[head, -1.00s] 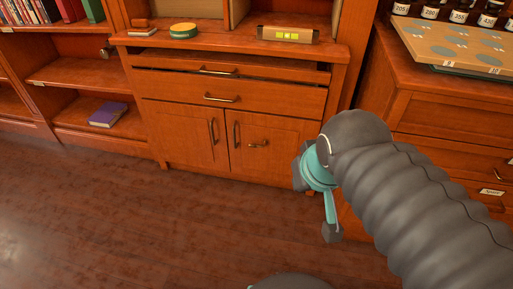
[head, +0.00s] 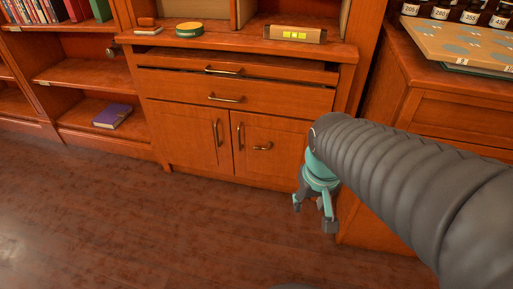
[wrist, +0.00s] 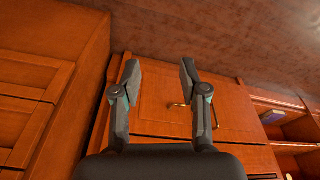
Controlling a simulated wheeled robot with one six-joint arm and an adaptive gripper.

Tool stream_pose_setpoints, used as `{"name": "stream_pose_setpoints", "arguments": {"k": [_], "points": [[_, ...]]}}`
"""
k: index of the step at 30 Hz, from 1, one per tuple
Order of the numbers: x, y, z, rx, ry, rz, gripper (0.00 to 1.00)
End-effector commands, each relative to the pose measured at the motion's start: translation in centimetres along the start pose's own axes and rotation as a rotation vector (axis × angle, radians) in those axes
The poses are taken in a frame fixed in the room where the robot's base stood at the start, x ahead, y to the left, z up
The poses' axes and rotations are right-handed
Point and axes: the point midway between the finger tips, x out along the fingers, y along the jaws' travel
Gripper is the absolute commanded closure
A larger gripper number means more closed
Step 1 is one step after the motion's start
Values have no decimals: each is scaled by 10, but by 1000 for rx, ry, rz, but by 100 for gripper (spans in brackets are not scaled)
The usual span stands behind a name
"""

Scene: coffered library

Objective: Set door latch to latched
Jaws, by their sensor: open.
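The door latch (head: 262,146) is a small brass lever lying roughly level on the right lower door (head: 280,160) of the wooden cabinet. Next to it is that door's upright pull handle (head: 239,136). My gripper (head: 313,213) is open and empty, with its fingers pointing down, to the right of and below the latch in the head view. In the wrist view the open fingers (wrist: 160,66) frame the door face.
The left door has its own upright handle (head: 217,133). Two drawers (head: 235,95) sit above the doors. A drawer cabinet (head: 450,120) stands at right, close behind my arm. Open shelves with a purple book (head: 113,116) are at left. The floor (head: 150,225) in front is clear.

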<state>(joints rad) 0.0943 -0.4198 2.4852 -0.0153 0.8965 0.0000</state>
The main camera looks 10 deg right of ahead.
Motion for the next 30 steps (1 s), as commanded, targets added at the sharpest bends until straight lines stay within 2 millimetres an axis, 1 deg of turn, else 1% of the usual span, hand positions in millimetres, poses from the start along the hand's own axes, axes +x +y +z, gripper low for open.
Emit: {"name": "stream_pose_setpoints", "arguments": {"k": [1, 7, 14, 15, 17, 18, 20, 21, 23, 24, 30], "points": [[22, 5, -2, 6, -41, 9, 56], [86, 24, -22, 24, -105, 44, 56], [169, 47, -52, 78, -89, 78, 56], [184, 51, -58, 88, -78, 82, 56], [207, 56, -66, 107, -56, 84, 56], [222, 60, -72, 120, -41, 85, 56], [246, 64, -80, 141, -13, 82, 56], [262, 66, -86, 156, 8, 77, 56], [285, 69, -95, 179, 45, 67, 56], [301, 70, -101, 196, 72, 56, 56], [374, 67, -132, 303, 235, -46, 56]]}}
